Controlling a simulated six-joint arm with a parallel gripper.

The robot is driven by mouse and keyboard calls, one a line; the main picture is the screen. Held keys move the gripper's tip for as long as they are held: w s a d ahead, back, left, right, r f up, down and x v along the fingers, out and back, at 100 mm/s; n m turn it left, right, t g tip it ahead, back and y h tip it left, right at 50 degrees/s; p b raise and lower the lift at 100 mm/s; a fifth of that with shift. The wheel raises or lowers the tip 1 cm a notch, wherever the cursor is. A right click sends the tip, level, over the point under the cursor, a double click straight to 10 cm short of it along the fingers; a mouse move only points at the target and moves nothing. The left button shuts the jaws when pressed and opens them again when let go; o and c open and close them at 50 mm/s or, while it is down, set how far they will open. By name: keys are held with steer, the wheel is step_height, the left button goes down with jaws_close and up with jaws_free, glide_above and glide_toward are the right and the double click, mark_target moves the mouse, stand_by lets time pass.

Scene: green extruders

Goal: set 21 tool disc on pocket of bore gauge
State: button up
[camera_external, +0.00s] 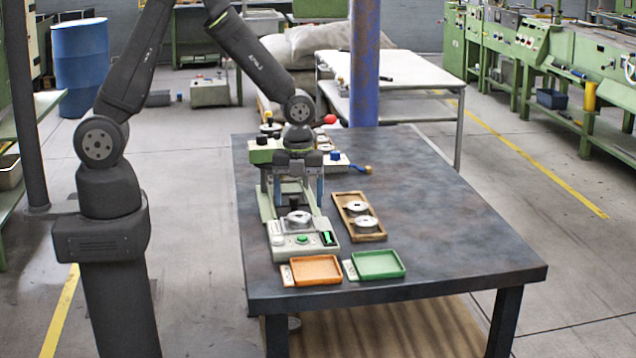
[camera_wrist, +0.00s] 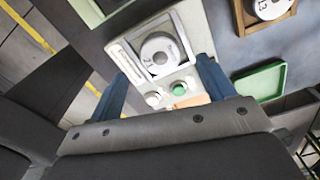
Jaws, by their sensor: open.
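The bore gauge (camera_external: 290,246) is a pale box with a green button and a lit green display, near the table's left front. A grey metal disc with a centre hole (camera_external: 299,216) sits at its square pocket; the disc also shows in the wrist view (camera_wrist: 160,52). Two more discs (camera_external: 357,207) (camera_external: 366,222) lie in a wooden tray (camera_external: 349,227) to the right. My gripper (camera_external: 299,196) is open and empty above the gauge, with its fingers apart on either side of the disc in view.
An orange tray (camera_external: 316,269) and a green tray (camera_external: 377,264), both empty, lie in front of the gauge. The right side of the table (camera_external: 455,225) is clear.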

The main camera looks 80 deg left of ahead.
mark_target(299, 216)
step_height(299, 216, up, 14)
stand_by(0.3)
steer(key=shift+f, duration=0.2)
step_height(299, 216, down, 17)
steer(key=shift+f, duration=0.15)
steer(key=shift+r, duration=0.2)
stand_by(0.4)
